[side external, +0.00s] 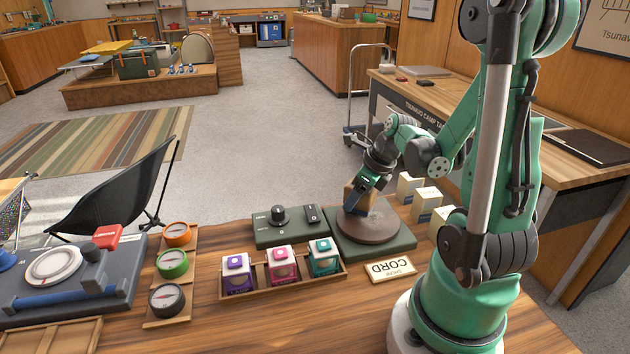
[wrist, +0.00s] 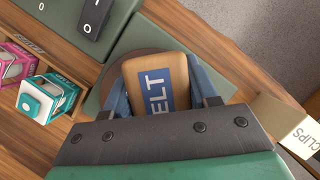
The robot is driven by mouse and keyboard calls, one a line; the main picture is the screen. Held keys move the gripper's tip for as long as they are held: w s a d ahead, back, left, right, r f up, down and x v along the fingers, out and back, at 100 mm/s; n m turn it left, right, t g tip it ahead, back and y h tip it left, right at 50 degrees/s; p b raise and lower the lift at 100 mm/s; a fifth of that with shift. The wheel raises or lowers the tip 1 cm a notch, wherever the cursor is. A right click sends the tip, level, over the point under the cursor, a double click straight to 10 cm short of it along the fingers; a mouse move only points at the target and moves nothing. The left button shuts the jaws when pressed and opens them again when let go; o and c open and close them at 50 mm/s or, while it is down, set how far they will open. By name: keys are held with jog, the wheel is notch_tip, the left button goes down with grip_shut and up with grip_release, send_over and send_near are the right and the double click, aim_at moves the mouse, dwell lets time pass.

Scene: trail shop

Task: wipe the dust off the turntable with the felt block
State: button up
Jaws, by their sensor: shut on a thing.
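The turntable (side external: 368,225) is a round brown disc on a dark green base (side external: 400,240), near the middle of the wooden table. Part of its disc (wrist: 118,72) also shows in the wrist view, behind the block. The felt block (side external: 355,199) is tan with a blue label, and its label reads "ELT" in the wrist view (wrist: 160,85). My gripper (wrist: 163,90) is shut on the felt block, one blue finger on each side. In the side view my gripper (side external: 360,197) holds it at the left part of the disc. I cannot tell whether the block touches the disc. No dust is clearly visible.
A green control box (side external: 285,227) with a knob and switch stands left of the turntable. In front is a wooden tray (side external: 285,290) with several colored boxes. A "CORD" sign (side external: 390,270) lies nearby. Cream boxes (side external: 428,197) stand to the right, and round compasses (side external: 172,262) farther left.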

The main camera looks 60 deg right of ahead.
aim_at(363, 229)
jog(key=shift+s+a, duration=2.55)
notch_tip(363, 229, up, 3)
jog(key=shift+a+f, duration=0.1)
notch_tip(363, 229, up, 5)
jog(key=shift+r, duration=0.15)
